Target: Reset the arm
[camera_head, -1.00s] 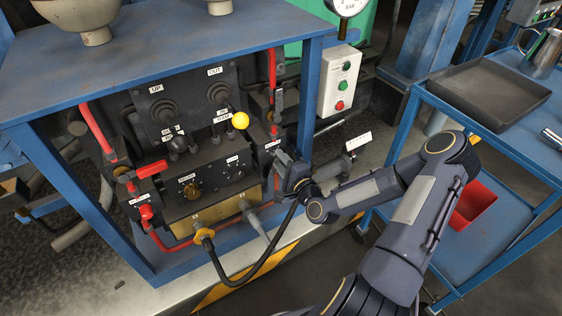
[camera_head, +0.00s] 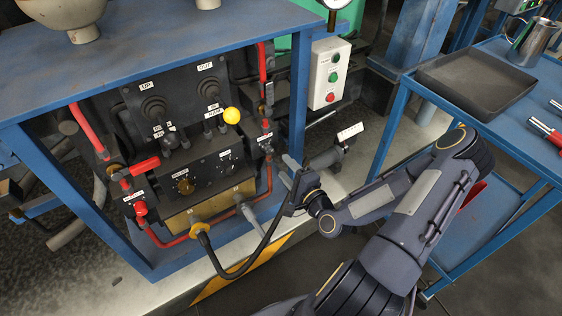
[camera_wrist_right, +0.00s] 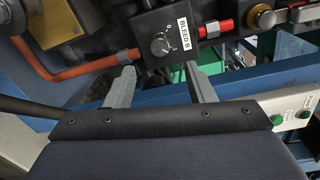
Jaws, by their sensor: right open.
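My right gripper (camera_head: 286,168) is in front of the right side of the blue-framed control panel (camera_head: 200,160), with its arm coming in from the lower right. In the right wrist view the two fingers of the gripper (camera_wrist_right: 163,86) are spread apart, with nothing between them. A dark valve knob (camera_wrist_right: 161,44) labelled "BLEED B" is just beyond and between the fingertips; I see no finger closed on it. My left gripper is in neither view.
A black cable (camera_head: 237,276) loops from the panel's lower front up behind my right gripper. A white button box (camera_head: 328,73) is on the right post. A blue cart (camera_head: 400,95) with a dark tray (camera_head: 476,80) stands to the right.

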